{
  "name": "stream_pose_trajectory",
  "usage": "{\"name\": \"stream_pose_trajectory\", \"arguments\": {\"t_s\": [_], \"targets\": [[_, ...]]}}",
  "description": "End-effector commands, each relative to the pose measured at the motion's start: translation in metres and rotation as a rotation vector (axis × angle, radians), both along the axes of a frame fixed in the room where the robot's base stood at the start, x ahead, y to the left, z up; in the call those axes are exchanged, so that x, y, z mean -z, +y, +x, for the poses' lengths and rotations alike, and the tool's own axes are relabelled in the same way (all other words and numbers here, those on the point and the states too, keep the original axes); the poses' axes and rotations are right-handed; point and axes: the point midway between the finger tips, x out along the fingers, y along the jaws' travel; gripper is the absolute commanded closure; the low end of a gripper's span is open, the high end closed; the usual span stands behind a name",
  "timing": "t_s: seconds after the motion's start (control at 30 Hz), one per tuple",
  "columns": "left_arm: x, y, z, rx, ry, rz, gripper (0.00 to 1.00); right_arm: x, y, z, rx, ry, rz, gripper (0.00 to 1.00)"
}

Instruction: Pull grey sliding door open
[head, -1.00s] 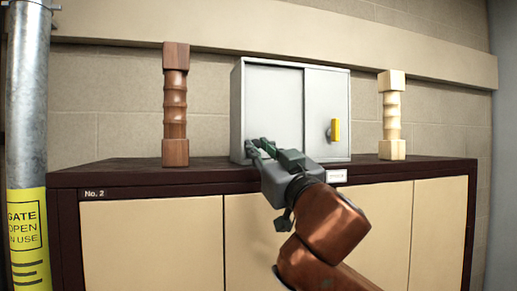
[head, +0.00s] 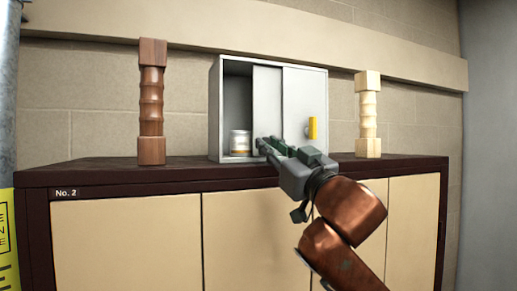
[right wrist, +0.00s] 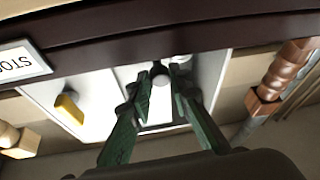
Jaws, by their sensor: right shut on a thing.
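The grey cabinet (head: 215,115) stands on the counter with its left sliding door (head: 267,95) partly open. That door has slid right, partly behind the right door panel (head: 300,85), which has a yellow handle (head: 312,128). A dark open gap shows at the cabinet's left. A white jar with a yellowish label (head: 240,143) stands inside. My right gripper (head: 263,146) is at the low part of the left door. In the right wrist view, its green fingers (right wrist: 160,80) are shut around a dark round knob (right wrist: 158,74) on that door. My left gripper is not in view.
A dark brown turned post (head: 151,105) stands left of the cabinet and a pale one (head: 368,115) right of it. Cream cupboard fronts (head: 125,245) lie below.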

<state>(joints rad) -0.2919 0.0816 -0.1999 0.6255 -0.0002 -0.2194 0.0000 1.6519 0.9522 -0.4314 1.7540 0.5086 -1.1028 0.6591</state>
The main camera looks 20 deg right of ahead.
Motion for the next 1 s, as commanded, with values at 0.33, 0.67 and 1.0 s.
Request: {"name": "stream_pose_trajectory", "arguments": {"t_s": [0.33,0.67,1.0], "targets": [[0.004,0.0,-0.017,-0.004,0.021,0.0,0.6,0.0,-0.042,0.004,0.001,-0.002,0.001,1.0],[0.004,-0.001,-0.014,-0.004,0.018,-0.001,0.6,-0.001,-0.042,0.003,0.001,-0.002,0.0,0.77],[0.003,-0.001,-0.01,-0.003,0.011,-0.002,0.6,0.0,-0.041,0.003,0.001,-0.002,0.0,0.65]]}}
